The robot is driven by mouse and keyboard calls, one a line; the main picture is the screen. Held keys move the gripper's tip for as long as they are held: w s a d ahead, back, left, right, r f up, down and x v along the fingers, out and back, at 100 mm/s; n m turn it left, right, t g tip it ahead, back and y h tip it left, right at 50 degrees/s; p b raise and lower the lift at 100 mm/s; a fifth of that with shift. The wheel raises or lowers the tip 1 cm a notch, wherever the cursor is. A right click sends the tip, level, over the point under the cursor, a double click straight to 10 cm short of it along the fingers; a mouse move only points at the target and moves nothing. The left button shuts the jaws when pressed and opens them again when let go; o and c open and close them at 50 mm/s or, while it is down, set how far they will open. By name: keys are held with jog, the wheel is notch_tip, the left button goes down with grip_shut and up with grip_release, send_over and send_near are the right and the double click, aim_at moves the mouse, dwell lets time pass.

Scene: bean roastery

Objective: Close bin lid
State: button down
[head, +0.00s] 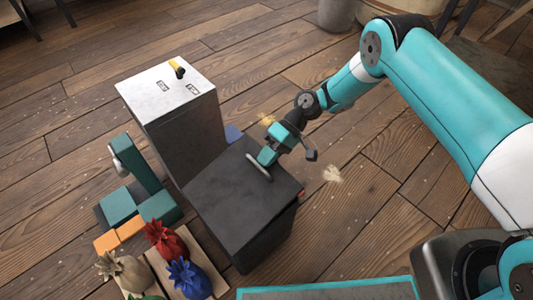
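The bin (270,229) is a dark grey box in the middle of the head view. Its dark lid (232,195) lies over the top and looks flat or nearly so; I cannot make out a gap along its edge. A pale bar handle (259,167) sits on the lid towards its far side. My gripper (285,156) is at the far right part of the lid, just right of the handle, low over or touching the surface. Its teal and grey parts show, but not clearly whether the fingers are apart. Nothing is visibly held.
A taller grey box with a white top (165,88) and a yellow-black knob stands behind left. A teal device (141,180) stands left. Wooden floor (375,215) is open to the right.

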notch_tip(320, 180, up, 4)
jog(key=shift+f+p, duration=0.15)
jog(key=shift+p, duration=0.65)
jog(key=f+v, duration=0.1)
jog(key=v, duration=0.9)
jog(key=s+a+r+t+h+p, duration=0.2)
jog(key=s+a+r+h+p, duration=0.25)
jog(key=a, duration=0.35)
jog(key=s+a+r+t+h+p, duration=0.1)
jog(key=s+a+r+h+p, duration=0.3)
jog(key=a, duration=0.5)
jog(key=s+a+r+t+h+p, duration=0.3)
jog(key=s+a+r+t+p, duration=0.25)
jog(key=s+a, duration=0.6)
jog(key=w+d+f+b, duration=0.2)
jog(key=d+f, duration=0.4)
jog(key=f, duration=0.3)
jog(key=shift+w+d+f, duration=0.25)
jog(key=shift+d+f, duration=0.1)
jog(key=shift+d, duration=0.05)
jog(key=shift+t, duration=0.25)
